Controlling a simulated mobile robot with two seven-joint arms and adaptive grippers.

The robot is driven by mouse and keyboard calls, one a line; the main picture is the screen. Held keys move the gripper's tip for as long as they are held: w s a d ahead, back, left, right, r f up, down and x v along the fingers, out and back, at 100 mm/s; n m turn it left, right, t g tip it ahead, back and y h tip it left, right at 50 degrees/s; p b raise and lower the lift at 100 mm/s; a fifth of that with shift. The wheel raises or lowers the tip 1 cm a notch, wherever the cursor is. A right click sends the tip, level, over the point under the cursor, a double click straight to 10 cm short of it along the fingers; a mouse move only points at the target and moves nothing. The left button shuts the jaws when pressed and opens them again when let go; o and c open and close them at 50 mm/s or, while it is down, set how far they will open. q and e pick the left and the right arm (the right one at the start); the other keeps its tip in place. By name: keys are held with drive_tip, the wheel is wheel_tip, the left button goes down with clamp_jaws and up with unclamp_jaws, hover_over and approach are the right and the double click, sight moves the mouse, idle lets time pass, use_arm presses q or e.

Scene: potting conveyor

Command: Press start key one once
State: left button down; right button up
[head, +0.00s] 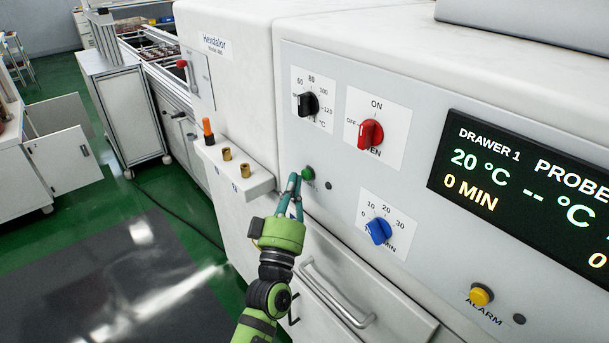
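A round green button (308,173) sits on the white machine's front panel, below and left of the red knob. It is the only green button in view, and any label beside it is too small or covered to read. My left gripper (295,178) points up at the panel, its teal fingers together with nothing between them. Its tips are just left of the green button. I cannot tell whether they touch it or the panel. My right gripper is not in view.
The panel carries a black knob (308,104), a red knob (370,134), a blue knob (378,231), a yellow alarm button (481,295) and a display (530,195). A small shelf (250,185) with brass pegs juts out left of my gripper. A drawer handle (335,295) is below.

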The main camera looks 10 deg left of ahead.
use_arm(q)
drive_tip(key=shift+w+d, duration=0.35)
drive_tip(key=shift+w, duration=0.15)
idle(0.8)
drive_tip(key=shift+s, duration=0.1)
drive_tip(key=shift+s+a+p, duration=0.3)
drive_tip(key=shift+s+a, duration=0.2)
drive_tip(key=shift+s, duration=0.1)
drive_tip(key=s+a+p, duration=0.1)
drive_tip(key=s, duration=0.1)
drive_tip(key=s+a, duration=0.2)
drive_tip(key=shift+p, duration=0.4)
drive_tip(key=shift+f, duration=0.1)
idle(0.7)
